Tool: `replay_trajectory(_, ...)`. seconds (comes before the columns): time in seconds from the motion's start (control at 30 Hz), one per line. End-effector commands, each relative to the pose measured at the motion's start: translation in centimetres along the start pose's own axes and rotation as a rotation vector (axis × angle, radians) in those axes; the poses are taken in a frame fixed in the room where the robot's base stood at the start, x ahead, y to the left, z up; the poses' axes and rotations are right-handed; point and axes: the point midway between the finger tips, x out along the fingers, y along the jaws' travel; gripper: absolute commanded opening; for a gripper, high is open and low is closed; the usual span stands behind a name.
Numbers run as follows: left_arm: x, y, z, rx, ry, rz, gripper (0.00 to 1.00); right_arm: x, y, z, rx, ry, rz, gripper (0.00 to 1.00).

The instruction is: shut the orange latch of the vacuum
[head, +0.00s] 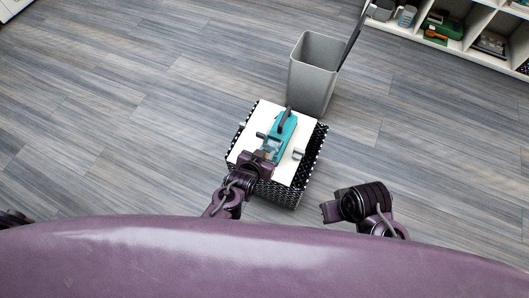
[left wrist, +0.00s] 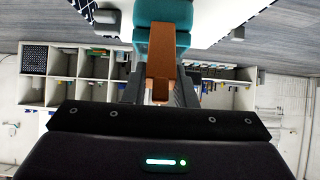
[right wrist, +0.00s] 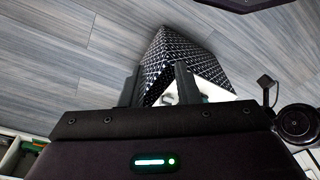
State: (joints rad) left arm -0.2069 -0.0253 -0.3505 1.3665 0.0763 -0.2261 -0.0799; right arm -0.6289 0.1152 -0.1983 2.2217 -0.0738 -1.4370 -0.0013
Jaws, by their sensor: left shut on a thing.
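The teal vacuum (head: 281,135) lies on the white top of a patterned box in the head view. Its teal body (left wrist: 162,12) fills the top middle of the left wrist view. The orange latch (left wrist: 161,55) sticks out from it as a brownish-orange strip. My left gripper (head: 262,160) is at the vacuum's near end. In the left wrist view its dark fingers (left wrist: 159,92) are shut on the latch, one on each side. My right gripper (head: 325,212) is off the box's near right side. Its fingers (right wrist: 157,85) are apart with nothing between them.
The box (head: 242,151) has black-and-white patterned sides; small pale pieces stand at its edges. A grey bin (head: 312,78) with a dark pole leaning in it stands behind. A white shelf (head: 480,60) is at the back right. The floor to the left is clear.

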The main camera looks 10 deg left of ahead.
Motion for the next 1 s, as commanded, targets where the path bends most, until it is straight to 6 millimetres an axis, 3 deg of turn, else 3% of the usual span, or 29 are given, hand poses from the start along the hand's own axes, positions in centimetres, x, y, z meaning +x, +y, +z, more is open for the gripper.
replay_trajectory(0.23,0.0,0.0,0.0,0.0,0.001,0.001,0.0,0.0,0.0,0.0,0.0,0.0,0.0,0.29)
replay_trajectory(0.27,0.0,0.0,0.0,0.0,0.001,0.001,0.26,0.0,0.0,0.0,0.0,0.0,0.0,0.29)
replay_trajectory(0.33,0.0,0.0,0.0,0.0,0.001,0.001,0.35,0.0,0.0,0.0,0.0,0.001,0.0,0.29)
replay_trajectory(0.67,-0.4,0.0,-0.1,0.0,0.001,0.0,0.35,-0.2,0.0,-0.1,0.001,0.001,0.0,0.29)
replay_trajectory(0.83,-2.9,0.0,-0.1,0.0,-0.001,0.001,0.35,-0.7,0.3,0.5,0.012,-0.037,0.005,0.29)
replay_trajectory(1.0,-5.4,0.1,-0.1,0.0,0.0,0.001,0.35,2.8,1.1,0.5,0.031,-0.047,0.012,0.29)
